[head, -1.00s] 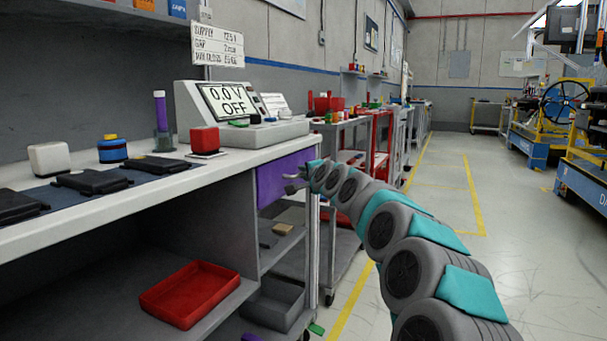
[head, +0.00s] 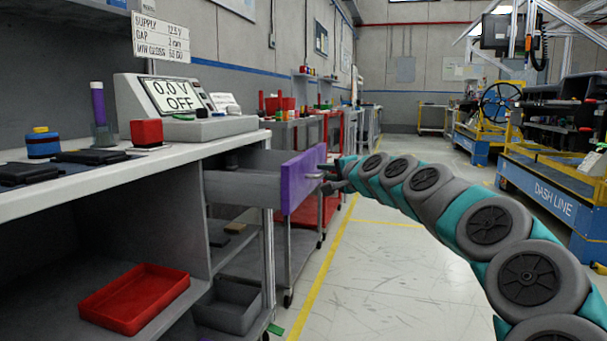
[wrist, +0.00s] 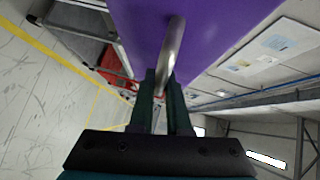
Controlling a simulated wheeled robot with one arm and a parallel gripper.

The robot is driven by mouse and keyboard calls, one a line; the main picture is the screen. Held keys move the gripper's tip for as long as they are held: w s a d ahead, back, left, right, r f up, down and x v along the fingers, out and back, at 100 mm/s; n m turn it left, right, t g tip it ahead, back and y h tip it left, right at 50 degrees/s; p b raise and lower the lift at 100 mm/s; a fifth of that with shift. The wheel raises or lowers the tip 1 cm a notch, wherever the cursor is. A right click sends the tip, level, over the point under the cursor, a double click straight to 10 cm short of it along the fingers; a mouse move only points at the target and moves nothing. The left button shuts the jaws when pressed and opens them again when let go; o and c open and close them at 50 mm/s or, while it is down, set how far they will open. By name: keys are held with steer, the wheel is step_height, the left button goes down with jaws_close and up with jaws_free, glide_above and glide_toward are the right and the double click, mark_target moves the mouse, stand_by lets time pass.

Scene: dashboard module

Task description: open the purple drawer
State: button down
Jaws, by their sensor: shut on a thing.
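The purple drawer (head: 300,184) is pulled well out from under the workbench top in the head view, with its grey side wall showing. Its purple front also fills the upper middle of the wrist view (wrist: 215,35). A curved metal handle (wrist: 173,48) stands out from that front. My gripper (wrist: 162,85) is shut on the handle, one dark finger on each side of it. In the head view my gripper (head: 330,178) is at the handle on the right of the drawer front, small and partly hidden by my arm.
The workbench top (head: 190,155) carries a display unit (head: 180,105) and a red block (head: 146,132). A red tray (head: 135,297) lies on the lower shelf. Carts stand behind the drawer. The floor (head: 380,262) to the right is clear, with yellow lines.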

steer(key=shift+s+d, duration=0.25)
steer(key=shift+d, duration=0.4)
steer(key=shift+s+d, duration=0.2)
steer(key=shift+d, duration=0.45)
steer(key=c, duration=0.9)
jaws_free()
steer(key=v, duration=0.7)
steer(key=shift+s+d+p, duration=0.2)
steer(key=shift+s+p, duration=0.1)
steer(key=shift+s, duration=0.05)
